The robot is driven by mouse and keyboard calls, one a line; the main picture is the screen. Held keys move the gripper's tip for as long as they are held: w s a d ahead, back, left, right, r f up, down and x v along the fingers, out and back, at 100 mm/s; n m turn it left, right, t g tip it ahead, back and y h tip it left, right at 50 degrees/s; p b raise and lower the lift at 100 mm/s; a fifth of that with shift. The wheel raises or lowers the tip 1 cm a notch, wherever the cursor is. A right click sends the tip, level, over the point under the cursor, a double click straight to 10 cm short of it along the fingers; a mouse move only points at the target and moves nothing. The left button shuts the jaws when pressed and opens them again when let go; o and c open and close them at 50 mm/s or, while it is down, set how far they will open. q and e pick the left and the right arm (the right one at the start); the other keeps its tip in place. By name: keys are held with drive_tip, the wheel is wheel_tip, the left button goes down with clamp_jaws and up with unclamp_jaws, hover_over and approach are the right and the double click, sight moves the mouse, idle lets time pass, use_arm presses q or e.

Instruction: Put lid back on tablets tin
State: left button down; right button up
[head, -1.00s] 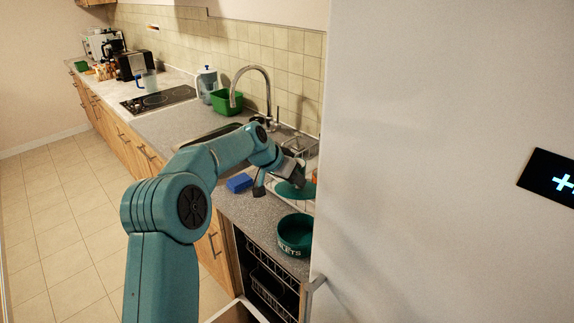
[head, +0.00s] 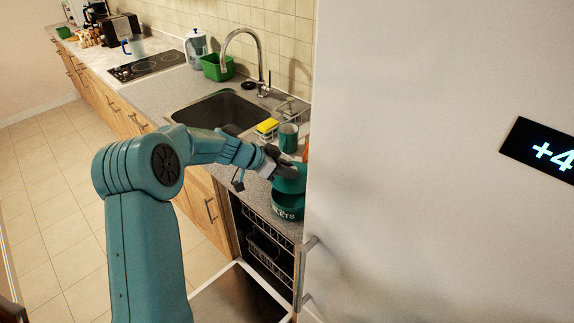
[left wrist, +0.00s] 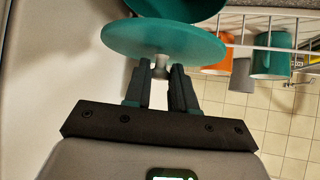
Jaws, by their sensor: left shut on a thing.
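The tablets tin (head: 288,212) is a round teal tin with pale lettering, standing on the counter near the white wall. Its teal lid (head: 291,184) is just above it in the head view. My left gripper (head: 272,163) is shut on the lid's small knob. In the left wrist view, the left gripper (left wrist: 163,75) pinches the knob under the disc of the lid (left wrist: 165,42), with part of the tin (left wrist: 175,9) beyond. I cannot tell whether lid and tin touch. My right gripper is not in view.
A dish rack with a teal mug (head: 288,138) and a yellow sponge (head: 267,126) stands behind the tin. The sink (head: 215,108) and green tub (head: 217,67) lie further left. The open dishwasher (head: 262,245) is below.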

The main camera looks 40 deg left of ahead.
sight(279, 180)
use_arm(q)
drive_tip(key=shift+f, duration=0.75)
wheel_tip(279, 180, down, 4)
drive_tip(key=shift+r+b, duration=0.15)
drive_tip(key=shift+b, duration=1.1)
drive_tip(key=shift+f+b, duration=0.4)
drive_tip(key=shift+b, duration=0.3)
drive_tip(key=shift+r, duration=0.1)
drive_tip(key=shift+b, duration=1.4)
drive_tip(key=shift+f+b, duration=0.2)
drive_tip(key=shift+b, duration=1.3)
